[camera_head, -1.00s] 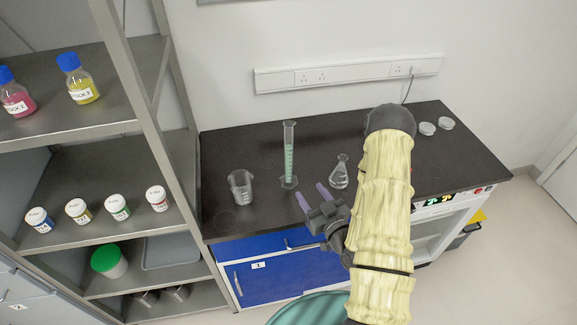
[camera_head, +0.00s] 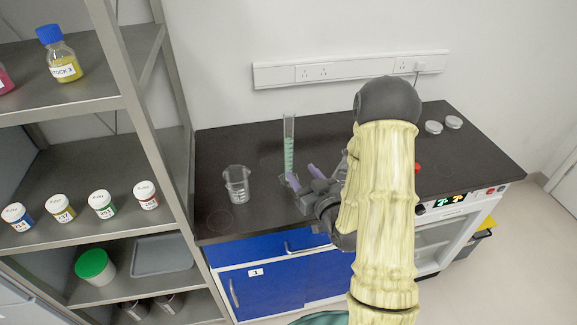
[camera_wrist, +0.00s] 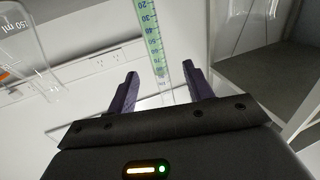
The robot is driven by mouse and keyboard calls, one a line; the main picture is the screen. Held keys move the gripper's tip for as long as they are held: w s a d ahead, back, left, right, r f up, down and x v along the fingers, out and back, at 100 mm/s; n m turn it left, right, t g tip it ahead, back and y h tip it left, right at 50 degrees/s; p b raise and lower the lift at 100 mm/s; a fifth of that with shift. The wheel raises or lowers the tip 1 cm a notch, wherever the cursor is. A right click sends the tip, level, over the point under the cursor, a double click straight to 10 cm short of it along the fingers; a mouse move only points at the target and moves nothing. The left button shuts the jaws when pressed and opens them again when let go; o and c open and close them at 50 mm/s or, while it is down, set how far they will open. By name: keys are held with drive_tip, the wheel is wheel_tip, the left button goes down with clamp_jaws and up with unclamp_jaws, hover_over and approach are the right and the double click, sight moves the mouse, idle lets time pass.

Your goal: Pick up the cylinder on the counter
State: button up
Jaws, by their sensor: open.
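My gripper (camera_head: 302,177) is open and empty, just in front of the cylinder's lower part. In the wrist view the cylinder (camera_wrist: 153,38) rises beyond the gap between my two fingers (camera_wrist: 160,88), near the middle. I cannot tell whether any finger touches it.
A beaker (camera_head: 237,184) stands left of the cylinder. A flask, partly hidden behind my arm, is to the right; glassware (camera_wrist: 28,45) also shows in the wrist view. A metal shelf (camera_head: 150,110) with jars borders the counter's left. Two small dishes (camera_head: 443,125) lie at right.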

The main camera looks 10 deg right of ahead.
sight(291, 154)
drive_tip(key=shift+w+f+b, duration=0.15)
drive_tip(key=shift+b, duration=0.15)
drive_tip(key=x, duration=0.1)
drive_tip(key=p+x, duration=0.1)
drive_tip(key=x, duration=0.2)
drive_tip(key=shift+w+a+r+p, duration=0.1)
drive_tip(key=shift+w+r+p, duration=0.05)
drive_tip(key=shift+r+p, duration=0.15)
drive_tip(key=shift+w+f, duration=0.15)
drive_tip(key=shift+w, duration=0.15)
drive_tip(key=shift+w, duration=0.25)
drive_tip(key=shift+d+p+x, duration=0.2)
drive_tip(key=shift+p+x, duration=0.8)
drive_tip(key=shift+x, duration=1.4)
drive_tip(key=shift+r, duration=0.2)
clamp_jaws()
